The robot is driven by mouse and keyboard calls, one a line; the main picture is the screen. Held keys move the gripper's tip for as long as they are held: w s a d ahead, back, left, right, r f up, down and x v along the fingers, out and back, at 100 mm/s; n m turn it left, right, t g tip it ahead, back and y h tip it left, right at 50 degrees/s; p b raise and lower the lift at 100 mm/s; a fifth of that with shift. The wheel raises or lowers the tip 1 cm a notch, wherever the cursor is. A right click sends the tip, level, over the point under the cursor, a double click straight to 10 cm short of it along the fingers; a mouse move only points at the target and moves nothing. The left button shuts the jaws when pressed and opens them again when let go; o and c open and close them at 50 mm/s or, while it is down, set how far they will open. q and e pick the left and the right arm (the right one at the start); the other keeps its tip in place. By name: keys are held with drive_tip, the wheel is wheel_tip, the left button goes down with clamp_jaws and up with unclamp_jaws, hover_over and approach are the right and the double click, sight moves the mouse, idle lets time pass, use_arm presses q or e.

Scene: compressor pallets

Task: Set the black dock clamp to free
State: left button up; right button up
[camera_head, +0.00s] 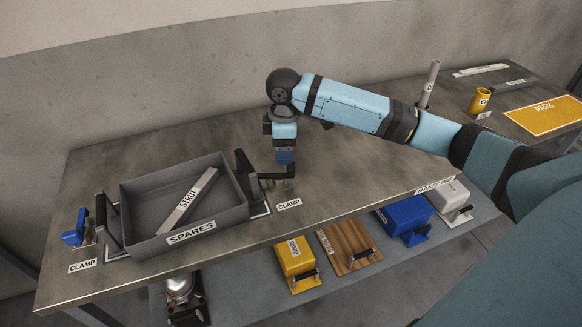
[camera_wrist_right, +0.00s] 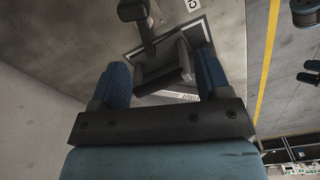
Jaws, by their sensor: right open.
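The black dock clamp (camera_head: 275,176) stands at the right end of the grey SPARES tray (camera_head: 190,234), near a CLAMP label (camera_head: 289,204). Its lever lies low, pointing right, away from the tray; in the right wrist view the dark lever (camera_wrist_right: 146,32) also shows. My right gripper (camera_head: 285,164) points down right over the clamp and hides part of it. In the wrist view, its two blue fingers (camera_wrist_right: 162,82) are apart, with dark grey parts beyond and between them. I cannot tell whether they touch. My left gripper is in neither view.
A strut (camera_head: 187,201) lies in the tray. A black upright handle (camera_head: 244,168) rises beside the clamp. A blue clamp (camera_head: 75,230) stands at the left. Several handled blocks lie on the lower shelf.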

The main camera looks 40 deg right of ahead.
sight(291, 167)
drive_tip(key=w+d+r, duration=0.2)
drive_tip(key=d+r, duration=0.1)
drive_tip(key=d, duration=0.1)
drive_tip(key=f, duration=0.4)
drive_tip(key=f+b, duration=0.1)
drive_tip(key=f, duration=0.8)
drive_tip(key=shift+s+a, duration=0.15)
drive_tip(key=shift+a, duration=0.1)
drive_tip(key=shift+f, duration=0.4)
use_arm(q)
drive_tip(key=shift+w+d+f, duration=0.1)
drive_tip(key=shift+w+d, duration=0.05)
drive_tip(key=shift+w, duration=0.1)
